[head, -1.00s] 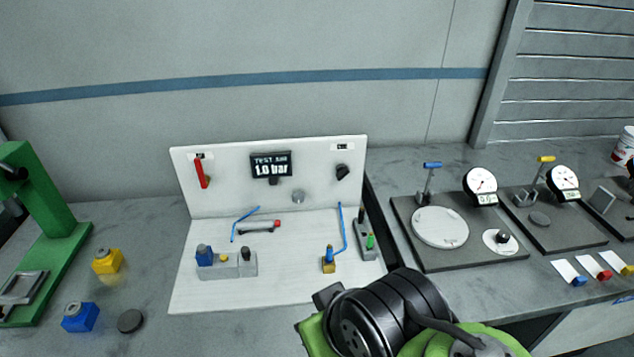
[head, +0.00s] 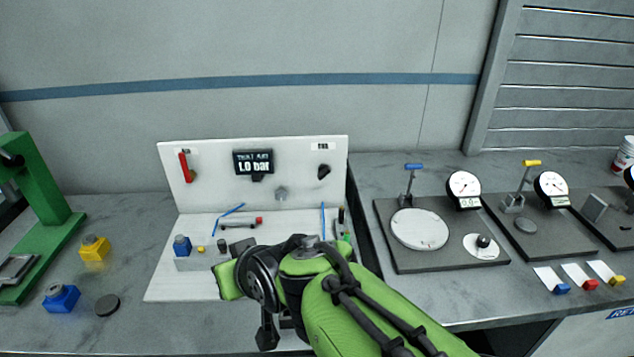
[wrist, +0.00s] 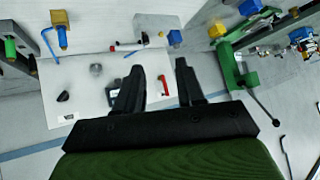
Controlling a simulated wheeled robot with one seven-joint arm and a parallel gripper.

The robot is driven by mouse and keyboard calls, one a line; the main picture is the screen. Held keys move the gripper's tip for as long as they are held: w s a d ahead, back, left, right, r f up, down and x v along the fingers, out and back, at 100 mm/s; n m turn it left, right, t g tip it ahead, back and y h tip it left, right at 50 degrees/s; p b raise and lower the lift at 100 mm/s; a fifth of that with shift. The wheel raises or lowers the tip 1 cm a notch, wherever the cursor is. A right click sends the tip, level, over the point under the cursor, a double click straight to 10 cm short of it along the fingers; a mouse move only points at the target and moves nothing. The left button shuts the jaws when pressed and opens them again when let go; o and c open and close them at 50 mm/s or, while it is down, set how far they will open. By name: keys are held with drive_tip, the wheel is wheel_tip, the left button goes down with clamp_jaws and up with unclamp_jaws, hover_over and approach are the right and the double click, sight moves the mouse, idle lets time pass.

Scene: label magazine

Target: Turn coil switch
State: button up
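A black rotary knob (head: 323,171) sits at the upper right of the white upright panel (head: 215,195), under a small label (head: 322,146) too blurred to read surely. It is probably the coil switch. In the wrist view, where the panel appears turned over, the knob (wrist: 63,96) is at the left, well apart from my fingers. My gripper (wrist: 159,64) is open and empty. Its fingers show in front of the panel, and one partly covers the display. A red lever (wrist: 165,88) shows beyond the gap between them. In the head view my arm hides the fingers.
A green press (head: 40,200) is at left, dial gauge stations (head: 463,190) at right.

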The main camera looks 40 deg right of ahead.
drive_tip(key=w+d+f+m+t+h+b, duration=0.3)
drive_tip(key=w+d+f+m+t, duration=0.15)
drive_tip(key=w+d, duration=0.6)
drive_tip(key=d+f+m+h, duration=0.1)
drive_tip(key=d+m, duration=0.1)
drive_tip(key=d, duration=0.1)
drive_tip(key=s+d+m+h+b, duration=0.1)
drive_tip(key=d+m+h, duration=0.1)
drive_tip(key=d, duration=0.2)
drive_tip(key=s+d+f+m+h+b, duration=0.1)
drive_tip(key=d+m, duration=0.1)
drive_tip(key=d, duration=0.2)
drive_tip(key=shift+d+f+t, duration=0.2)
drive_tip(key=shift+f+t, duration=0.05)
drive_tip(key=shift+f, duration=0.05)
drive_tip(key=s+d+f+m+h, duration=0.1)
drive_tip(key=s+d+m+h, duration=0.25)
drive_tip(key=d, duration=0.25)
drive_tip(key=p, duration=0.9)
approach(325, 175)
drive_tip(key=shift+m+g+h, duration=0.3)
drive_tip(key=shift+g+h, duration=0.05)
drive_tip(key=shift+g, duration=0.05)
drive_tip(key=x, duration=0.8)
drive_tip(key=shift+w+a+r, duration=0.1)
drive_tip(key=shift+w+a, duration=0.05)
drive_tip(key=shift+w, duration=0.2)
clamp_jaws()
